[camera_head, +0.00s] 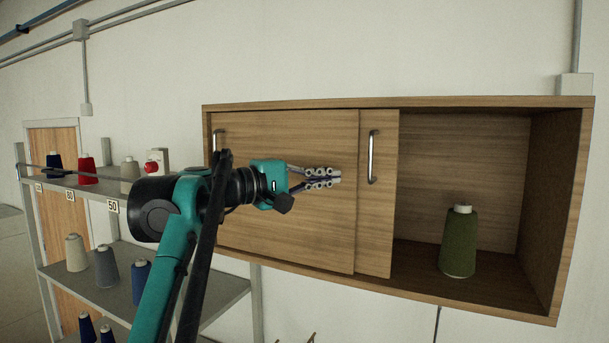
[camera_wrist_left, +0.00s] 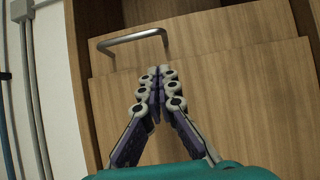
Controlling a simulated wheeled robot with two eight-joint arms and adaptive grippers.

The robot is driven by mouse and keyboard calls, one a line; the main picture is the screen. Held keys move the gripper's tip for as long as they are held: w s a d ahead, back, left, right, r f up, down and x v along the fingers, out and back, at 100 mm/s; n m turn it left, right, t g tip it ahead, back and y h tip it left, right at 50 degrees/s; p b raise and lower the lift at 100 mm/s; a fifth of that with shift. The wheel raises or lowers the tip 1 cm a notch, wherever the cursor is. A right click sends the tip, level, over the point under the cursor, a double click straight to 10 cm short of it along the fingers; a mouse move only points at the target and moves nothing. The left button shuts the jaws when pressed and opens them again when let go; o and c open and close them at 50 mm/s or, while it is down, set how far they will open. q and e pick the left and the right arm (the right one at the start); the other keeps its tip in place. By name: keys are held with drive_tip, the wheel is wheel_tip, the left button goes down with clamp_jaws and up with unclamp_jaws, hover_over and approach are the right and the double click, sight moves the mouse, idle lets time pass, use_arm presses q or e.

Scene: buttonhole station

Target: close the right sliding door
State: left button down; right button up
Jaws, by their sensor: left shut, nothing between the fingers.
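The right sliding door (camera_head: 379,225) of the wooden cabinet sits mostly behind the left door (camera_head: 300,235). Only its right strip shows, with a vertical metal handle (camera_head: 373,157). The right side of the cabinet is open. My left gripper (camera_head: 338,176) is shut and empty in front of the left door, just left of that handle. In the left wrist view the shut fingertips (camera_wrist_left: 160,72) point toward the right door (camera_wrist_left: 225,42), and its handle (camera_wrist_left: 132,39) lies a little beyond them, apart from them. My right gripper is not in view.
A green thread cone (camera_head: 459,242) stands in the open right compartment, on the cabinet floor (camera_head: 500,292). The left door has its own handle (camera_head: 217,136). A shelf rack (camera_head: 215,290) with several thread cones stands at the left, behind my left arm.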

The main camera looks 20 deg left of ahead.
use_arm(q)
drive_tip(key=d, duration=0.2)
drive_tip(key=w+d, duration=0.1)
drive_tip(key=d, duration=0.1)
drive_tip(key=shift+d+p, duration=0.3)
drive_tip(key=shift+d, duration=0.05)
drive_tip(key=shift+w+a, duration=0.1)
drive_tip(key=shift+w, duration=0.1)
drive_tip(key=s+d+p, duration=0.1)
drive_tip(key=d+p, duration=0.2)
drive_tip(key=d, duration=2.8)
drive_tip(key=shift+s, duration=0.25)
drive_tip(key=shift+r+p, duration=0.1)
drive_tip(key=shift+p, duration=0.2)
